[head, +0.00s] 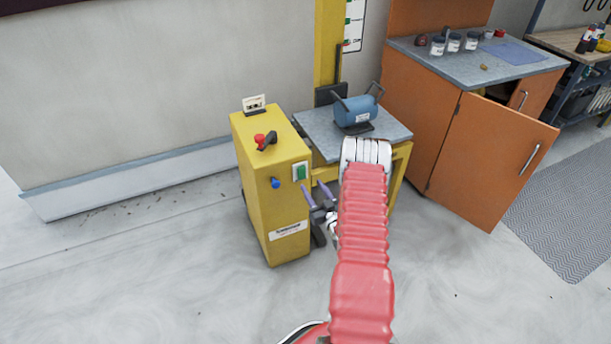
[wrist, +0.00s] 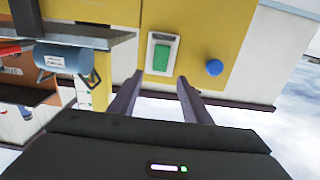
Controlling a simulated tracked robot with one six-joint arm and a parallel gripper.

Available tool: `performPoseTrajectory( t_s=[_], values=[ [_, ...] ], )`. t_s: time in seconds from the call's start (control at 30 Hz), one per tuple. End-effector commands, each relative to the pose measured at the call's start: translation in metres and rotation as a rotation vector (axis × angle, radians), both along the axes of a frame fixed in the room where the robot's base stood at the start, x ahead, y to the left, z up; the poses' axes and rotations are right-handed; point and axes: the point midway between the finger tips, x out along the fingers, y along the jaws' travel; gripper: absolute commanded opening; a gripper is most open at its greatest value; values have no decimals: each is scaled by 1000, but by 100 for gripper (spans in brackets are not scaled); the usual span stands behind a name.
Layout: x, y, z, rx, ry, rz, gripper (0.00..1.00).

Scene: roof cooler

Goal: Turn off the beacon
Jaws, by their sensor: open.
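A yellow cabinet (head: 270,190) stands on the floor against the wall. Its front has a green rocker switch (head: 300,171) in a pale frame and a round blue knob (head: 275,183). A red-and-black lever or knob (head: 265,140) sits on its top. I cannot tell any part as a lit beacon. My gripper (head: 312,186) is open and empty, just in front of the cabinet and a little below the switch. In the wrist view, the fingertips (wrist: 160,77) spread on either side of the green switch (wrist: 161,57), apparently not touching it. The blue knob (wrist: 214,67) is right of them.
A small table (head: 390,131) right of the cabinet bears a blue device (head: 358,112) with handles. An orange cupboard (head: 425,130) with a partly open door (head: 495,150) stands farther right. The floor left and in front is clear.

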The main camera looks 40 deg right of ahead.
Motion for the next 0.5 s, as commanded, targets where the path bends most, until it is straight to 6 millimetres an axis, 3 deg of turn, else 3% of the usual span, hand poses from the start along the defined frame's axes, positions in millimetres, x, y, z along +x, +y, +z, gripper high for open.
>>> performPoseTrajectory(
  t_s=[0.5],
  values=[
    [71,-20,0,-1,0,1,44]
  ],
)
